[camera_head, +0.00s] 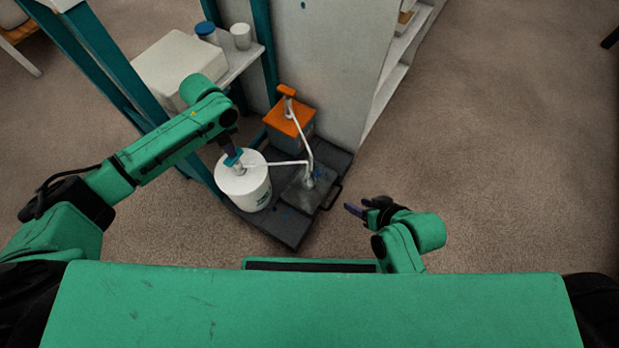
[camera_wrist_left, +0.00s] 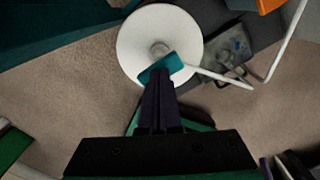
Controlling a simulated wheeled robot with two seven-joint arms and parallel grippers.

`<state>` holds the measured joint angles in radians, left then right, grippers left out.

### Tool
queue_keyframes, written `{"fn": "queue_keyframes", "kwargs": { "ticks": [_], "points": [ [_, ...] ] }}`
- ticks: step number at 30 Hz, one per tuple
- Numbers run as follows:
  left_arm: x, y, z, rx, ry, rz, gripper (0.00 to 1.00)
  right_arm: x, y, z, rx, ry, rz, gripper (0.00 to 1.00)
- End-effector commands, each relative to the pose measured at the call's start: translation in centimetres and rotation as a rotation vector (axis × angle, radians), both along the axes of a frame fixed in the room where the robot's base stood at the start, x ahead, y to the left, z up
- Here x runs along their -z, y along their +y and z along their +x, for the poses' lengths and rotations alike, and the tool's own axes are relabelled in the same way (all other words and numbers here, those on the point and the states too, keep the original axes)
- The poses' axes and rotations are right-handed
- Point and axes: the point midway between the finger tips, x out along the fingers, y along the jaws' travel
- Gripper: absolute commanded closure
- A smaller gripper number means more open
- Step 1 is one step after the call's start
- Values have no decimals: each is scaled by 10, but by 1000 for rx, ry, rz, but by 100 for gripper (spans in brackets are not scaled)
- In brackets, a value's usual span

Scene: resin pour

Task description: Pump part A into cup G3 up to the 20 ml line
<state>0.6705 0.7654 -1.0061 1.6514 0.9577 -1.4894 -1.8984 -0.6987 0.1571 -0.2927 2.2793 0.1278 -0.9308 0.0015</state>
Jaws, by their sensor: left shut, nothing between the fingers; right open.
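A white bucket (camera_head: 250,195) with a pump stands on the dark low platform. The pump has a teal head (camera_head: 233,158) and a long white spout (camera_head: 280,163) reaching right over a grey plate (camera_head: 297,192). My left gripper (camera_head: 231,151) is shut and empty, its fingertips at the teal head. In the left wrist view, the shut fingers (camera_wrist_left: 159,84) overlap the near edge of the teal head (camera_wrist_left: 161,67); I cannot tell whether they touch. A pale cup-like shape shows under the spout ends, too small to read a label or level. My right gripper (camera_head: 357,207) is open and empty, right of the platform.
An orange-topped container (camera_head: 289,117) with an orange pump head (camera_head: 286,90) stands behind, its white spout also ending over the plate. A shelf at upper left holds a blue-lidded jar (camera_head: 206,33) and a white cup (camera_head: 241,36). Carpet at right is clear.

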Motion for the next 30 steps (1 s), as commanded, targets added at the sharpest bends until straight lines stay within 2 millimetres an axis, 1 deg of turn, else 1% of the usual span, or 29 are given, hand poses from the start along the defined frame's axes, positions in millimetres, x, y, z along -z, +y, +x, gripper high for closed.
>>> {"fn": "queue_keyframes", "kwargs": {
  "ticks": [1,8,14,21,30],
  "points": [
    [5,0,0,0,1,0,100,3,0,0,0,0,0,50],
    [18,0,-1,0,2,1,100,9,0,0,0,0,-1,50],
    [13,0,-1,0,3,1,100,3,-1,0,0,0,-1,50],
    [-16,0,-2,0,4,1,100,-29,-1,-1,0,0,-2,50],
    [-14,0,-1,0,2,1,100,-27,-1,-1,0,0,-2,50]
  ]
}}
